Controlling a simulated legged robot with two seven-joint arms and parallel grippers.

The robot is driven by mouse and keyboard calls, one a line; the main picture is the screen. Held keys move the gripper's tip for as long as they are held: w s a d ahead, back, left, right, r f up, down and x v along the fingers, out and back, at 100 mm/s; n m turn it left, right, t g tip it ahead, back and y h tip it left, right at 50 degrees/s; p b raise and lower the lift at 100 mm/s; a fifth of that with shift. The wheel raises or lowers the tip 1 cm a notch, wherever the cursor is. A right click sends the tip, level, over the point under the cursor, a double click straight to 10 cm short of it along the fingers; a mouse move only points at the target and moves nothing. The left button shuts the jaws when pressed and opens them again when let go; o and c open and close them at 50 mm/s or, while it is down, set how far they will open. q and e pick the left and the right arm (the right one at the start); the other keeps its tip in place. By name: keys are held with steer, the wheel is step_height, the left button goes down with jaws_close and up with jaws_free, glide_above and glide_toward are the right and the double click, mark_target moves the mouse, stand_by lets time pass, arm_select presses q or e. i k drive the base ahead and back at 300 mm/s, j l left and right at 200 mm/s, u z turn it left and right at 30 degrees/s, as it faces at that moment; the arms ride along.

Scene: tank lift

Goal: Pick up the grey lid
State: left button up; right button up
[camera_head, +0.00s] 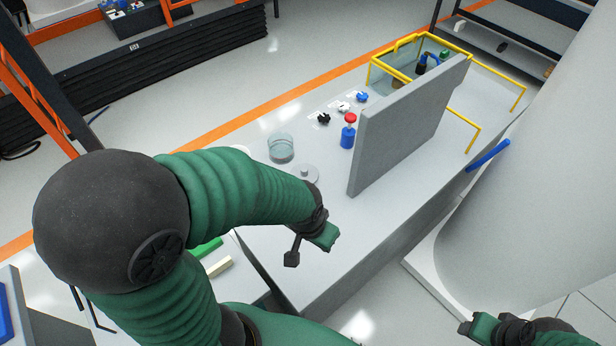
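A small round grey lid (303,174) with a knob lies flat on the grey bench top, beside a clear glass jar (281,147). My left arm partly covers its near side. My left gripper (309,249) is in front of the lid, near the bench's front edge; its fingers are apart and nothing shows between them.
A large grey slab (405,125) stands upright on the bench, right of the lid. A blue bottle with a red top (348,131) and several small knobs stand behind the lid. A yellow-framed tank (393,67) is at the back. A white column (540,190) stands at right.

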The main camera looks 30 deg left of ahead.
mark_target(303, 171)
steer(key=k, duration=0.35)
steer(key=k+u, duration=0.1)
steer(key=u, duration=0.85)
steer(key=k+j+u, duration=0.1)
steer(key=u, duration=0.4)
steer(key=j+u, duration=0.1)
steer(key=u, duration=0.35)
steer(key=l+u, duration=0.5)
steer(key=k+l+u, duration=0.15)
steer(key=l+u, duration=0.3)
steer(key=k+l+u, duration=0.2)
steer(key=u, duration=0.3)
steer(key=k+l+u, duration=0.25)
steer(key=u, duration=0.2)
steer(key=k+l, duration=0.15)
steer(key=l, duration=0.25)
steer(key=k+l, duration=0.1)
steer(key=l, duration=0.25)
steer(key=k+l, duration=0.15)
steer(key=l, duration=0.25)
steer(key=k+l, duration=0.1)
steer(key=l, duration=0.25)
